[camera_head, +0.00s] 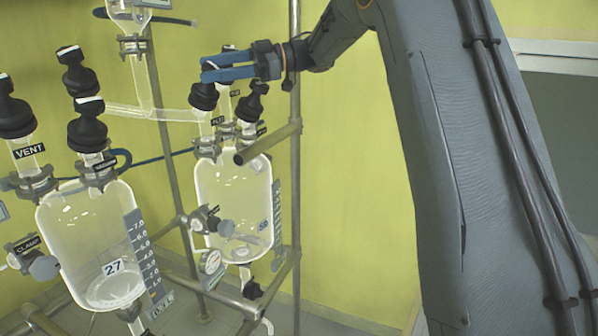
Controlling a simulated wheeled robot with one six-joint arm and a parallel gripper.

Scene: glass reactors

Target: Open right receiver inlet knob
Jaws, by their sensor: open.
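The right receiver (218,190) is a clear glass vessel with several black knobs on its top. My gripper (206,67) has blue fingers and points left above this vessel. Its fingers are open and lie level with the top of the left black knob (204,97), whose white-marked tip seems to show between them. I cannot tell whether the fingers touch it. Another black knob stands just behind the fingers, and a smaller one (248,106) is below to the right. The labels near these knobs are too small to read surely, so I cannot tell which is the inlet.
The left receiver (80,225), numbered 27, has tall black knobs and a VENT label (29,149). A glass tube (150,112) runs to the right receiver's top. A metal frame post (295,200) stands right of the vessel. Clear space lies before the yellow wall (355,200).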

